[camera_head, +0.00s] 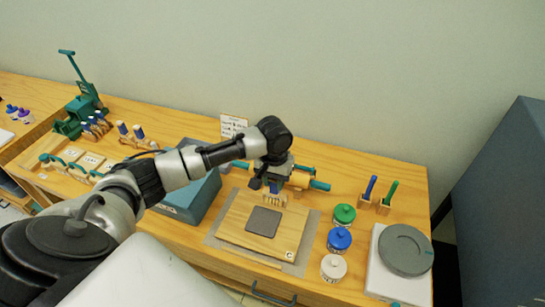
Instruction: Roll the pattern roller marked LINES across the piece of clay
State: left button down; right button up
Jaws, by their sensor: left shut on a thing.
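The piece of clay (264,222) is a flat dark grey square on a wooden board (234,231) marked C. My left arm reaches in from the left, and my left gripper (273,184) is over the far edge of the board, behind the clay. It is shut on a small tool that looks like the pattern roller (272,198); the gripper hides most of it, and its marking cannot be read. The tool appears just beyond the clay; I cannot tell whether it touches the board. My right gripper is not in view.
A rolling pin with teal handles (320,185) lies behind the gripper. A blue box (190,205) is left of the board. Jars with green (344,213), blue and white lids and a grey turntable (405,250) stand to the right.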

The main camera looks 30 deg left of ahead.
pick_arm(q)
jog(key=w+a+f+b, duration=0.1)
jog(key=a+f+b, duration=0.2)
jog(key=f+b, duration=0.4)
jog(key=shift+a+b, duration=0.2)
jog(key=shift+b, duration=0.25)
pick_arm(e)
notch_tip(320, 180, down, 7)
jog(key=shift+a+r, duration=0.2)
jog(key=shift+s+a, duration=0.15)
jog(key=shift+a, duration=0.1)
